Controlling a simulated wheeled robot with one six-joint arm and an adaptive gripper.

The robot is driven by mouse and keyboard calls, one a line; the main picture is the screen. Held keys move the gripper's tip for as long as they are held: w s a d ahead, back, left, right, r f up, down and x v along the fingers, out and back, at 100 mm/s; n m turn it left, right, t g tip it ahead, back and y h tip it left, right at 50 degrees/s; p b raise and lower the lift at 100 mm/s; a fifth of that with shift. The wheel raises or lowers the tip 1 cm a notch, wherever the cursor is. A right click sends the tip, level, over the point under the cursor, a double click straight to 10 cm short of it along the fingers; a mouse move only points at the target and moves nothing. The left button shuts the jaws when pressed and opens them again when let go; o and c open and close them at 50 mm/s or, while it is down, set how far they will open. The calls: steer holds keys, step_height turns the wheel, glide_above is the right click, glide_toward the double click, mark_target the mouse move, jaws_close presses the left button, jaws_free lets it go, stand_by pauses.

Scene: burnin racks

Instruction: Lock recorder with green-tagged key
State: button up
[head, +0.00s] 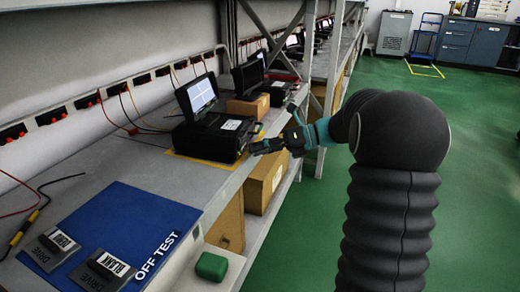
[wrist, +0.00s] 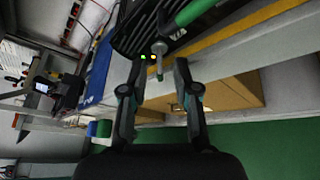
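The recorder (head: 208,137), a black case with a lit screen (head: 201,94) raised, stands on the bench near its front edge. In the wrist view its dark ribbed front (wrist: 150,28) fills the top, with small green and yellow lights. A thin grey key-like piece (wrist: 158,60) sticks out from that front, and a green rod-like piece (wrist: 196,10) lies close above it. I cannot tell whether the two are joined. My gripper (head: 272,128) is at the recorder's front right side. In the wrist view my gripper (wrist: 157,78) is open, its fingers either side of the grey piece, apparently not touching it.
A blue OFF TEST mat (head: 133,220) with two drives lies on the near bench. A green block (head: 211,266) sits at the lower front. Cardboard boxes (head: 264,180) fill the shelf below. A rack upright (head: 330,70) stands beyond my gripper.

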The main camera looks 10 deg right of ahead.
jaws_close()
steer(key=shift+s+a+n+t+h+b, duration=0.15)
steer(key=shift+n+t+h+b, duration=0.85)
steer(key=shift+n, duration=1.05)
steer(key=shift+s+a+n+t+h+b, duration=0.1)
steer(key=shift+s+n+t+h+b, duration=0.45)
steer(key=shift+n+t, duration=1.15)
steer(key=shift+w+a+n+t+h+b, duration=0.1)
steer(key=shift+n+t+h+b, duration=0.65)
steer(key=shift+n, duration=1.6)
steer(key=shift+t+b, duration=0.25)
steer(key=shift+b, duration=0.05)
